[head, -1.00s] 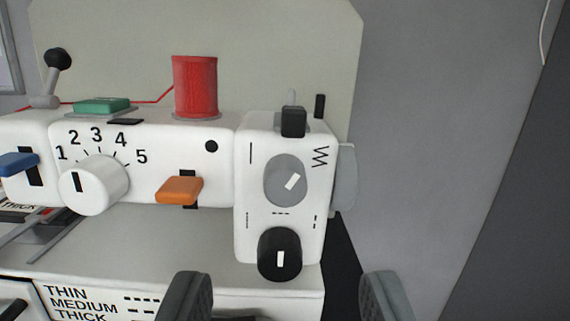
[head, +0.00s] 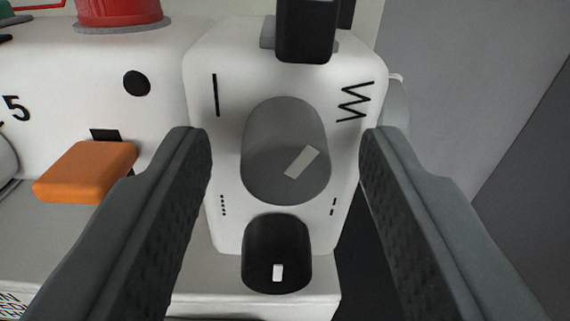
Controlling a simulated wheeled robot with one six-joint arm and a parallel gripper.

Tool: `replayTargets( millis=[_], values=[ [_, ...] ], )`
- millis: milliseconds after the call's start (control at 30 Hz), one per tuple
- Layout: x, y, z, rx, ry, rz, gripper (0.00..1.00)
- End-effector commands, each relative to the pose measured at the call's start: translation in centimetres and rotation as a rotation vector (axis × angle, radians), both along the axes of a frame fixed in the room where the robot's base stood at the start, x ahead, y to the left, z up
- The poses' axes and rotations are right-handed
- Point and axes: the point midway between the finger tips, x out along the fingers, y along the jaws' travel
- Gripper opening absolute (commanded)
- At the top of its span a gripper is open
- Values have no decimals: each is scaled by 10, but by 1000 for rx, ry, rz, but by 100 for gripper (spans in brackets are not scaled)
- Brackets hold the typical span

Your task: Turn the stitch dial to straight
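The stitch dial is a grey round knob (head: 270,130) on the white sewing machine's end panel (head: 230,80). Its white pointer mark slants up to the right, toward the zigzag symbol (head: 355,101). The straight-line symbol (head: 215,95) is at its upper left. My gripper (head: 285,145) is open, with one finger on each side of the grey dial in the picture. I see gaps between the fingers and the dial, and nothing is held. How far the fingertips are from the panel in depth is hard to tell.
A black knob (head: 277,250) with a white mark sits just below the dial. A black block-shaped control (head: 306,28) stands above it. An orange lever (head: 88,170) juts out at left, near the left finger. A red spool (head: 118,12) stands on top.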

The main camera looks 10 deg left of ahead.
Motion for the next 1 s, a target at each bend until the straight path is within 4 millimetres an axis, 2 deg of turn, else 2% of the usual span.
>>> replayTargets(
  millis=[33, 200, 567, 1000],
  values=[
    [0, 0, 0, 0, 0, 0, 36],
    [0, 0, 0, 0, 0, 0, 3],
    [0, 0, 0, -48, -15, 0, 3],
    [-1, 1, -1, -364, -118, 0, 3]
  ],
)
